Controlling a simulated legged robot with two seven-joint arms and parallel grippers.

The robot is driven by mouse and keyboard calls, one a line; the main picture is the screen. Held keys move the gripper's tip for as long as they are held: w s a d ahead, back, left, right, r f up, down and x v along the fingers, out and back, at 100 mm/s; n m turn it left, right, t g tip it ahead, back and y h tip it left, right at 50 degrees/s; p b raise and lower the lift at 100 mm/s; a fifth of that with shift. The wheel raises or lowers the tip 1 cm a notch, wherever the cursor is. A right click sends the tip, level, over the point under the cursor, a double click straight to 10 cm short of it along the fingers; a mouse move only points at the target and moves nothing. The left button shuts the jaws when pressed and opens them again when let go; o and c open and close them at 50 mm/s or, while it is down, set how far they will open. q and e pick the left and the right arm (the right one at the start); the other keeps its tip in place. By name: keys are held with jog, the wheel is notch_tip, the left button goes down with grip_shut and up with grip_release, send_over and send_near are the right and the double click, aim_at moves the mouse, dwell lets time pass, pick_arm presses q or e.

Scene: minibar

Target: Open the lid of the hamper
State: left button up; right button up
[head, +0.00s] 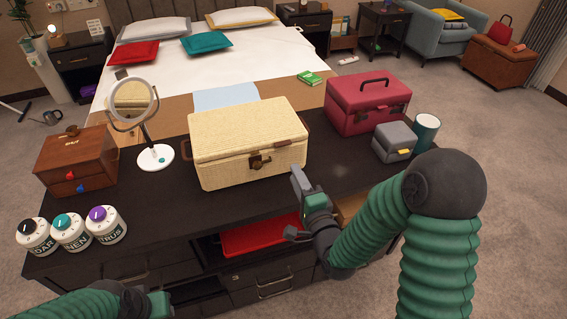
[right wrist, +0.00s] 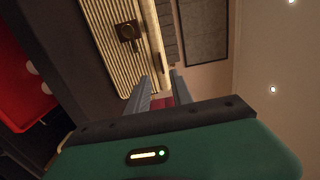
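The hamper is a cream woven box (head: 247,145) on the dark cabinet top in the head view. Its lid is down, and a dark metal latch (head: 259,162) sits at the middle of its front. My right gripper (head: 297,208) is open and empty, in front of the hamper's right front corner and apart from it. In the right wrist view, the hamper (right wrist: 107,40) and its latch (right wrist: 128,32) lie beyond and to the left of the open fingers (right wrist: 162,88). My left arm shows only at the bottom left edge; its fingers cannot be made out.
A red case (head: 365,105), a grey box (head: 394,143) and a green cup (head: 425,130) stand right of the hamper. A round mirror (head: 140,110), a wooden box (head: 75,160) and several labelled jars (head: 70,231) stand left. A red tray (head: 258,236) lies in the shelf below.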

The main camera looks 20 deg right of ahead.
aim_at(282, 143)
jog(key=w, duration=0.7)
jog(key=w+d, duration=0.1)
jog(key=w, duration=0.2)
jog(key=shift+w+f, duration=0.1)
jog(key=shift+w, duration=0.25)
jog(key=shift+w+a, duration=0.3)
jog(key=shift+a, duration=0.25)
jog(key=shift+d, duration=0.3)
grip_shut()
jog(key=shift+s+a, duration=0.1)
jog(key=shift+a, duration=0.05)
